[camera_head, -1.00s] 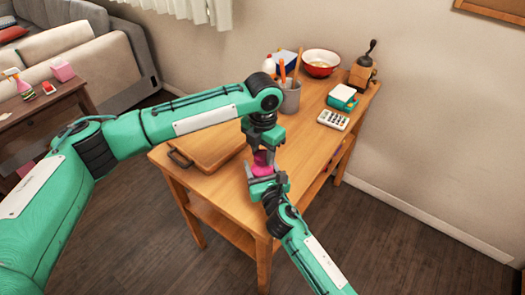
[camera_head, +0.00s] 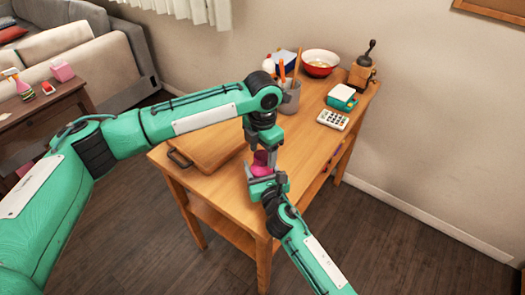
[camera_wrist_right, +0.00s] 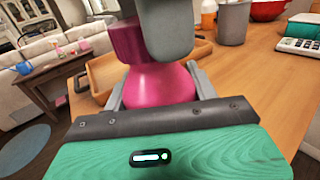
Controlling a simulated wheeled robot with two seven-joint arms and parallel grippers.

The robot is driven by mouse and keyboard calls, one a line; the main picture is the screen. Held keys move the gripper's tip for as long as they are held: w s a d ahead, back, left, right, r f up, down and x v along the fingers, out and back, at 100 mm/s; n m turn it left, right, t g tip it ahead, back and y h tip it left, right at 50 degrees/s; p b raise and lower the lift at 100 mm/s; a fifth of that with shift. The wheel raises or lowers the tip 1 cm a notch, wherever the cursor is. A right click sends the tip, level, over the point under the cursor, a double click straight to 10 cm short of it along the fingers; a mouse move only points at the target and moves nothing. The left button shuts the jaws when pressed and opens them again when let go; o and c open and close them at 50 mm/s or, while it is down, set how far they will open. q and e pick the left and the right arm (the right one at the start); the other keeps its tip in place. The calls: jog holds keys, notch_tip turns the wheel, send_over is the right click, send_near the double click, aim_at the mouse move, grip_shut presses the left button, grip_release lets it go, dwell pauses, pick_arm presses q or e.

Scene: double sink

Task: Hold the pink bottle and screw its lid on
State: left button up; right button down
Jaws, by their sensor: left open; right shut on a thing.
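The pink bottle (camera_head: 258,170) is upright over the near end of the wooden table. My right gripper (camera_head: 264,180) is shut around its body; the bottle also shows bright pink in the right wrist view (camera_wrist_right: 158,86). A darker magenta lid (camera_wrist_right: 128,42) is at the bottle's top, partly hidden by a grey finger of my left gripper (camera_head: 265,152). The left gripper points down from above, open, its fingers around or beside the lid. I cannot tell whether the lid is seated on its thread.
On the wooden table (camera_head: 220,180) are a wooden tray (camera_head: 207,146), a grey utensil cup (camera_head: 290,98), a red-rimmed bowl (camera_head: 320,63), a calculator (camera_head: 333,119) and a coffee grinder (camera_head: 363,70). The table's near edge is close to my grippers.

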pick_arm(q)
notch_tip(320, 180, up, 4)
jog(key=shift+r, duration=0.1)
jog(key=shift+c, duration=0.4)
